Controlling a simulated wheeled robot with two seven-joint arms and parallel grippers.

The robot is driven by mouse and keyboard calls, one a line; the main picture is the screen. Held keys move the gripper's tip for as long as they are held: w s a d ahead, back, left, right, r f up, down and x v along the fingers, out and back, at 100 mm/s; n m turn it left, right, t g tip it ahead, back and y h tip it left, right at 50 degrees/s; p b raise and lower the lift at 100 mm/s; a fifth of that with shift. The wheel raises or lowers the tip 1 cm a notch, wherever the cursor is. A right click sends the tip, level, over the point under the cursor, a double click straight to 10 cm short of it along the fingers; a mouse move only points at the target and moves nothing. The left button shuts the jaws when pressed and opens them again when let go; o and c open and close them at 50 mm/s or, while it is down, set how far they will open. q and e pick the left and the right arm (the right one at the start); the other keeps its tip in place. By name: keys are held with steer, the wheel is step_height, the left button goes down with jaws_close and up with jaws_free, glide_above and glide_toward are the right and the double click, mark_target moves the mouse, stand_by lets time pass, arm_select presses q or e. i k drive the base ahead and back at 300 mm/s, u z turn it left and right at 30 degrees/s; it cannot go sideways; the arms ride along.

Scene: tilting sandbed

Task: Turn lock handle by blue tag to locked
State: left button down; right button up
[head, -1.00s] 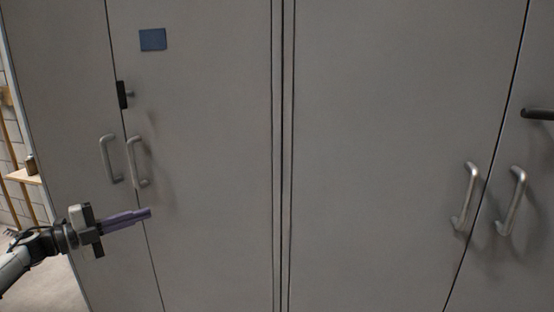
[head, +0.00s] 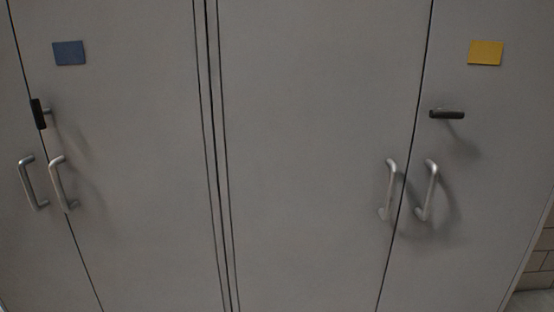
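The blue tag (head: 69,53) is a flat square on the left cabinet, near the top left of the head view. The black lock handle (head: 39,114) by it sits below and to its left at the door seam, and it stands upright. A yellow tag (head: 486,53) is on the right cabinet. The black lock handle (head: 447,114) below it lies level. Neither gripper is in view, and nothing touches either lock handle.
Two silver door pulls (head: 63,184) flank the left cabinet's seam, below the upright lock handle. Two more pulls (head: 428,190) flank the right seam. Both cabinets' doors look closed. A tiled wall (head: 541,258) shows at the lower right.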

mark_target(38, 113)
steer(key=u, duration=1.1)
steer(key=k, duration=0.35)
steer(key=u, duration=1.2)
steer(key=i, duration=1.6)
steer(key=z, duration=0.65)
